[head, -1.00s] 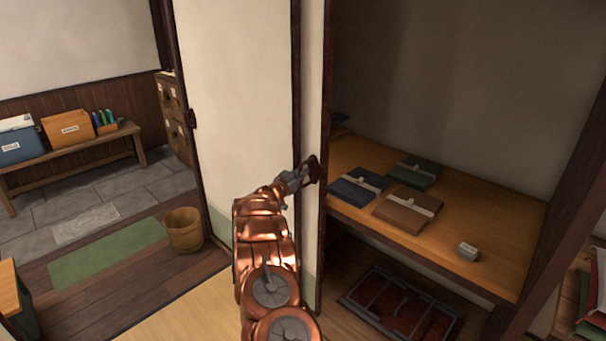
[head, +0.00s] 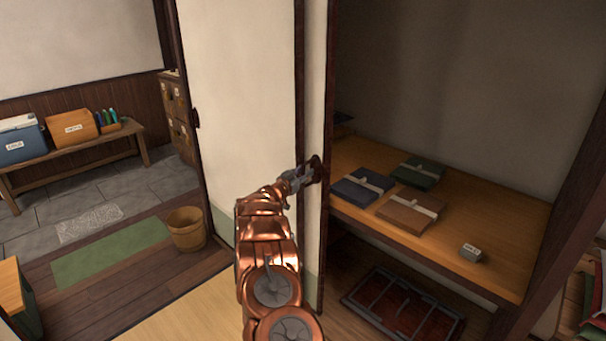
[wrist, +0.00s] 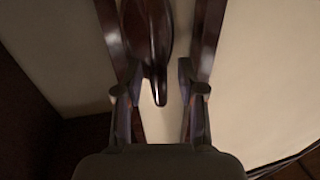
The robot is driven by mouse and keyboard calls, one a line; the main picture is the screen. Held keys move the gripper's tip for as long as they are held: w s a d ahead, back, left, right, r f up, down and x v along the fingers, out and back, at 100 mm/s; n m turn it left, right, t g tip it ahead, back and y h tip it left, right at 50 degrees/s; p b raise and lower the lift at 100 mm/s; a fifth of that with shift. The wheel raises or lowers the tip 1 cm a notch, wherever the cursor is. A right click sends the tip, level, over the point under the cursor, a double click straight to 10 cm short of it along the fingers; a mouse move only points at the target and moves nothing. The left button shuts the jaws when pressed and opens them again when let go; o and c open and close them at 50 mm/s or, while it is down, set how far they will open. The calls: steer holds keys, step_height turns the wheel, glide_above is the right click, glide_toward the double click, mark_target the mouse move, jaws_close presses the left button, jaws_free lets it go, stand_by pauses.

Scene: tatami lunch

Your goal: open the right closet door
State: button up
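The right closet door appears to be the narrow pale strip (head: 314,90) with a dark edge, mostly overlapped by the wider pale panel (head: 245,90) on its left. The closet right of it stands open, showing its wooden shelf (head: 470,210). My gripper (head: 304,177) is at the dark handle near the strip's edge. In the wrist view, my gripper (wrist: 160,102) has its two fingers apart, with a dark, rounded handle (wrist: 155,40) between and ahead of them. Pale gaps show on both sides of the handle's tip. Contact with the handle cannot be told.
Flat tied bundles (head: 408,208) and a small grey block (head: 471,252) lie on the shelf. A dark red framed item (head: 400,305) lies below it. A wooden bucket (head: 187,230) stands left of the panels. A bench (head: 75,155) is at far left.

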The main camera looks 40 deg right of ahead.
steer(key=shift+a, duration=0.15)
steer(key=v, duration=1.1)
steer(key=shift+a, duration=0.35)
steer(key=shift+s, duration=0.1)
